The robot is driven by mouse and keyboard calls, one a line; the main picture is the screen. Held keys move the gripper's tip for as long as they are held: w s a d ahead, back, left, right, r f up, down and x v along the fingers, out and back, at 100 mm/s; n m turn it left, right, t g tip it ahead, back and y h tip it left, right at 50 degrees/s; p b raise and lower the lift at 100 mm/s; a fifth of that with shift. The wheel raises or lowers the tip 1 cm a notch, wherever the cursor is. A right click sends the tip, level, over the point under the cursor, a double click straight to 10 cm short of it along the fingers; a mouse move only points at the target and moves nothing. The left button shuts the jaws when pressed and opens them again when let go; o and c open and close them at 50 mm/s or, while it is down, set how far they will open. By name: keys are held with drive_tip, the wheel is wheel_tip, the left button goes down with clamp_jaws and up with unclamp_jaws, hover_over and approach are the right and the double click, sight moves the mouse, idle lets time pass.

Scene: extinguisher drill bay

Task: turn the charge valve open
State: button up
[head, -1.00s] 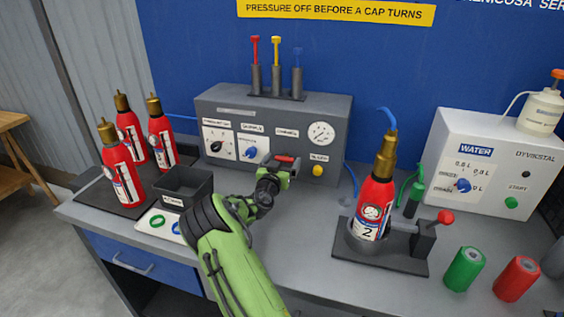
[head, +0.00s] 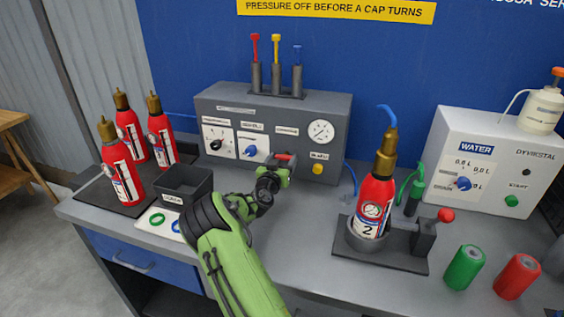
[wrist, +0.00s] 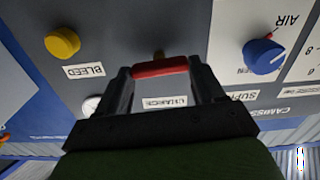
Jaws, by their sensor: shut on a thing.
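The charge valve has a red lever handle (head: 285,159) on the front of the grey panel box (head: 225,100). In the wrist view the red handle (wrist: 160,67) lies crosswise between the two dark fingers of my gripper (wrist: 161,75), above the charge label (wrist: 165,102). My gripper (head: 283,168) is shut on this handle in front of the panel. The valve's stem is mostly hidden behind the handle and fingers, so I cannot tell how far it is turned.
A yellow bleed button (head: 317,169) and a blue selector knob (head: 250,151) flank the valve. A pressure gauge (head: 321,131) sits above. A red extinguisher (head: 374,190) stands in a holder to the right, with a black bin (head: 186,183) to the left.

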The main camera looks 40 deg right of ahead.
drive_tip(key=n+b, duration=0.1)
drive_tip(key=n, duration=0.3)
drive_tip(key=shift+w, duration=0.1)
drive_tip(key=n, duration=0.4)
drive_tip(key=shift+a+n, duration=0.1)
drive_tip(key=shift+n, duration=0.2)
drive_tip(key=n+p, duration=0.2)
drive_tip(key=n, duration=0.2)
drive_tip(key=shift+w+f+n, duration=0.1)
drive_tip(key=shift+n, duration=0.2)
drive_tip(key=shift+f+n+p, duration=0.1)
drive_tip(key=shift+n+p, duration=0.65)
drive_tip(key=shift+n, duration=1.15)
drive_tip(key=o, duration=1)
drive_tip(key=shift+o, duration=0.2)
drive_tip(key=v, duration=1.6)
